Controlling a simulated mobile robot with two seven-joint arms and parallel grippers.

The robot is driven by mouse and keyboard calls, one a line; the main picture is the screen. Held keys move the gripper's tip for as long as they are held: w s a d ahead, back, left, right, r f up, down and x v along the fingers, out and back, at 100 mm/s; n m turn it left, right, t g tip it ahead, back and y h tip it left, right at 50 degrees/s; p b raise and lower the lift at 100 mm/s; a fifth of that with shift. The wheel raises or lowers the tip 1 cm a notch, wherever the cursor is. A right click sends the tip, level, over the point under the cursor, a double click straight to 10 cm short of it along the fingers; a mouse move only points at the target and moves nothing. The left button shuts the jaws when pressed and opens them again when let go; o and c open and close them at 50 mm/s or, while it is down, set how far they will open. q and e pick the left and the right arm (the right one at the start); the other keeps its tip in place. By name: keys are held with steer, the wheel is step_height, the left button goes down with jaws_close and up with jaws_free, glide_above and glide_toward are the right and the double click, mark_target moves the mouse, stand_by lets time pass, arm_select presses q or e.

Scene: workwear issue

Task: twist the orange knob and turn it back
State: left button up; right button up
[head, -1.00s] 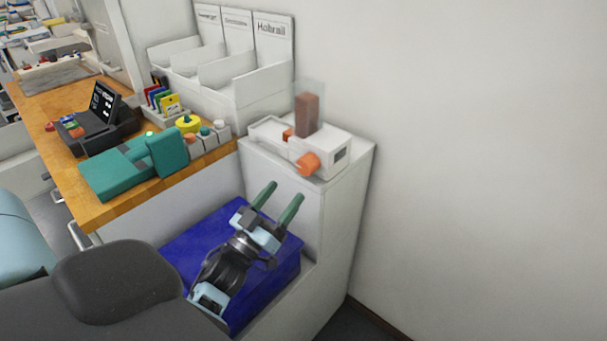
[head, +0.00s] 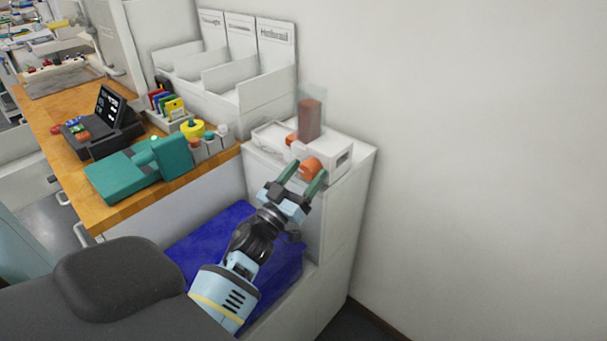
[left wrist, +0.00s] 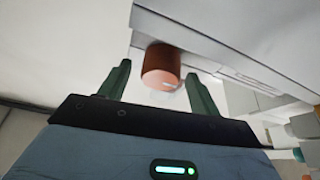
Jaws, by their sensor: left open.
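The orange knob (head: 311,167) sticks out from the front of a white dispenser-like machine (head: 340,160) on top of a white cabinet. My left gripper (head: 302,174) is open, with its green fingertips on either side of the knob in the head view. My right gripper is not in view.
A clear holder with a brown block (head: 309,118) stands on the machine. A wooden counter (head: 110,212) with a teal device (head: 135,172) lies to the left. A blue surface (head: 205,238) is below my arm. A plain wall is at right.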

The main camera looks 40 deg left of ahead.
arm_select(q)
steer(key=c, duration=1)
